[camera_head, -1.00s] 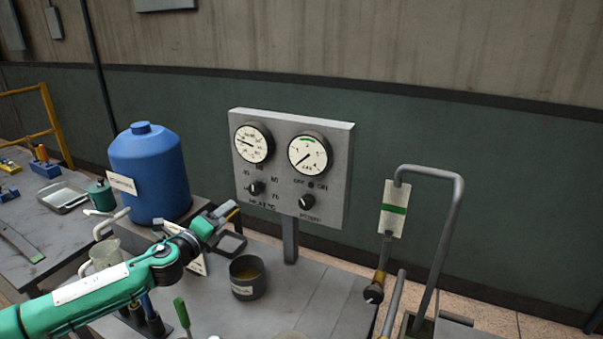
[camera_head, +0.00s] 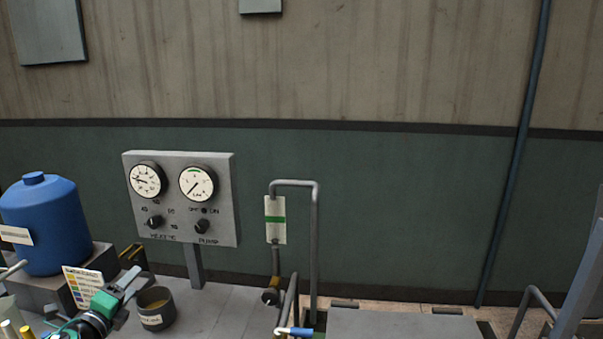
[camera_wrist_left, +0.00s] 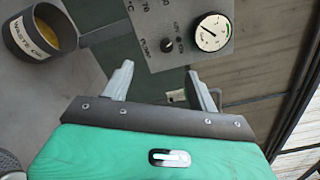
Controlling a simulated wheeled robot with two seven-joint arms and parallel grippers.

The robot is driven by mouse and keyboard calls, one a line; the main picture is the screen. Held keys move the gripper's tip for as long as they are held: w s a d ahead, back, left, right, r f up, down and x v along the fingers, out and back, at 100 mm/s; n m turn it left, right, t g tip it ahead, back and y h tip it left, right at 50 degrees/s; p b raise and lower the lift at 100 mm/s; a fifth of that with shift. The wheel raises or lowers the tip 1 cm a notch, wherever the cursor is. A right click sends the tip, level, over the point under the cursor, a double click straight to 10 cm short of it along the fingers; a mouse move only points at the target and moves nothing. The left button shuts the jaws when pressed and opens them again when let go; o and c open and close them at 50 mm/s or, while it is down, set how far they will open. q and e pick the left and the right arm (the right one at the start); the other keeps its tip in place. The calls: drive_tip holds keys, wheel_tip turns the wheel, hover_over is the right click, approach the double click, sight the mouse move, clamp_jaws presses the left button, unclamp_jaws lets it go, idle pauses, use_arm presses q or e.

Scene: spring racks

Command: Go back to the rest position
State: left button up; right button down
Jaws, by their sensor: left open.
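My left gripper (camera_head: 136,280) is at the lower left of the head view, near the table top, beside a dark cup and below the gauge panel (camera_head: 222,215). In the left wrist view the gripper (camera_wrist_left: 160,70) has its two pale fingers spread apart with nothing between them. The panel, with two dials and two knobs, shows beyond the fingers in that view (camera_wrist_left: 185,52). The dark cup (camera_head: 155,318) holds a brownish liquid; its label reads like "waste oil" in the wrist view (camera_wrist_left: 30,48). My right gripper is not in view.
A blue tank (camera_head: 45,215) stands at the far left, with a colour-marked card (camera_head: 80,285) near it. A bent grey pipe (camera_head: 315,240) and a green-striped tag (camera_head: 275,218) rise right of the panel. A dark slanting post (camera_head: 515,160) stands against the wall at right.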

use_arm(q)
drive_tip(key=s+d+f+n+g+y, duration=0.2)
drive_tip(key=s+d+f+n+g, duration=0.1)
drive_tip(key=s+d+f+n, duration=0.35)
drive_tip(key=s+d+f+n+g+y, duration=0.2)
drive_tip(key=s+d+f+n, duration=0.1)
drive_tip(key=s+f+n, duration=0.5)
drive_tip(key=s+d+f+n+g+h, duration=0.1)
drive_tip(key=s+d+f+n+g, duration=0.15)
drive_tip(key=s, duration=0.55)
drive_tip(key=s+d+f+n+g, duration=0.2)
drive_tip(key=s+f+n+g, duration=0.15)
drive_tip(key=s, duration=0.35)
drive_tip(key=s+d+f+n+g+h, duration=0.1)
drive_tip(key=s+d+f+n+g, duration=0.2)
drive_tip(key=s, duration=0.5)
wheel_tip(320, 180, down, 30)
drive_tip(key=g, duration=0.2)
drive_tip(key=s+a+f, duration=0.2)
drive_tip(key=s+f, duration=0.7)
drive_tip(key=f, duration=0.1)
drive_tip(key=s+a+f+m, duration=0.1)
drive_tip(key=s+a+f, duration=0.1)
drive_tip(key=s+f, duration=0.7)
drive_tip(key=shift+s+f+g, duration=0.35)
drive_tip(key=shift+f+g, duration=0.05)
drive_tip(key=shift+f, duration=0.35)
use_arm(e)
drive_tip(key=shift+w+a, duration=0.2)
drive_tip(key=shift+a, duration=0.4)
